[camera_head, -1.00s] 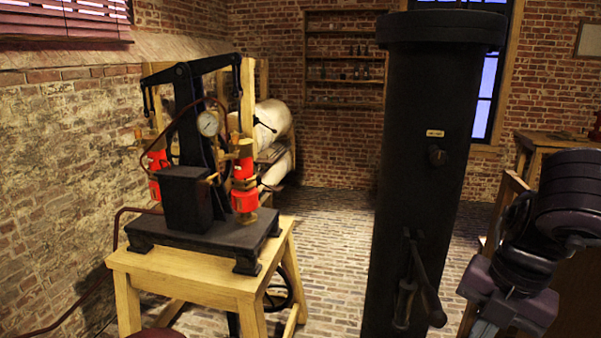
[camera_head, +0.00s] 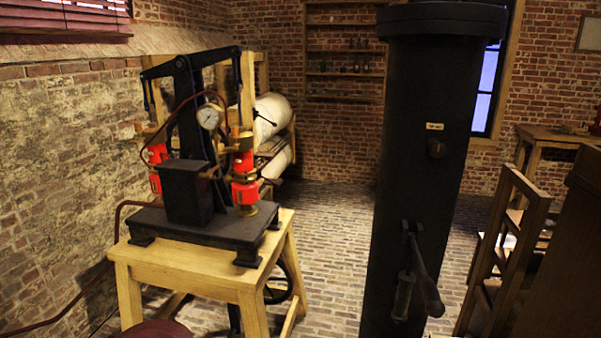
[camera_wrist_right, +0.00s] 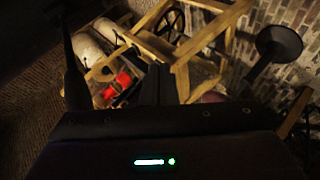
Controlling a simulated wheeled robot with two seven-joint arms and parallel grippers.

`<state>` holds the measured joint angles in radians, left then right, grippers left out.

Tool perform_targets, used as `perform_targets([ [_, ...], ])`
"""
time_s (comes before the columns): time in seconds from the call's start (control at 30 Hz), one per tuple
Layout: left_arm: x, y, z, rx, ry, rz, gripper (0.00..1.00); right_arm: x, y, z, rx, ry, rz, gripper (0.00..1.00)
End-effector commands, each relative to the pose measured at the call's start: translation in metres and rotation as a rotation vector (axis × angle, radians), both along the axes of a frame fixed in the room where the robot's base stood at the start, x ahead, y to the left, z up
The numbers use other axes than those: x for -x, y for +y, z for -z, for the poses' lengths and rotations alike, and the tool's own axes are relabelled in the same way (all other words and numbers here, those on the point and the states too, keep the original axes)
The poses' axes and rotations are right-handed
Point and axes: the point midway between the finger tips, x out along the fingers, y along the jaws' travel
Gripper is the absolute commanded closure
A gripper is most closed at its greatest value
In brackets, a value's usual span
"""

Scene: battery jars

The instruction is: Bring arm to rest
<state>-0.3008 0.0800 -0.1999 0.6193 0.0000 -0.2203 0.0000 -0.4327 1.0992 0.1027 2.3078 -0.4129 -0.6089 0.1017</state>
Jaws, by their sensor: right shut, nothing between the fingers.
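My right gripper (camera_wrist_right: 162,76) shows dark at the middle of the right wrist view, shut and empty, with its fingers side by side. No arm of mine shows in the head view. My left gripper is in neither view.
A black pump with red cylinders (camera_head: 244,191) stands on a wooden table (camera_head: 190,278) at left. A thick black column (camera_head: 425,180) rises right of centre. A wooden chair (camera_head: 505,240) stands at lower right. Brick floor (camera_head: 315,240) between pump table and column is clear.

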Motion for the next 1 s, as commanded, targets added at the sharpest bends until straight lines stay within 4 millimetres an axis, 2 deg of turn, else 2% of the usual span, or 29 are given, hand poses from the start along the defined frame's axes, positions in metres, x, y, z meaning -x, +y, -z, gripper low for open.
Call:
perform_targets([
  [0.2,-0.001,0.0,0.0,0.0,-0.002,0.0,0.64,0.039,0.004,0.04,-0.213,0.133,0.409,1.0],
  [0.4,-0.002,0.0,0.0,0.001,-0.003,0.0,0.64,0.086,0.02,0.068,-0.368,0.338,0.706,1.0],
  [0.6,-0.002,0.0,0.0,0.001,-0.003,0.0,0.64,0.124,0.043,0.081,-0.474,0.527,0.881,1.0],
  [0.8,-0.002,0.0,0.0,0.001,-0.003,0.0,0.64,0.156,0.069,0.085,-0.568,0.704,1.0,1.0],
  [1.0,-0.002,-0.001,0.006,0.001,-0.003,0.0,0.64,0.142,0.069,0.156,-0.541,0.721,1.003,1.0],
])
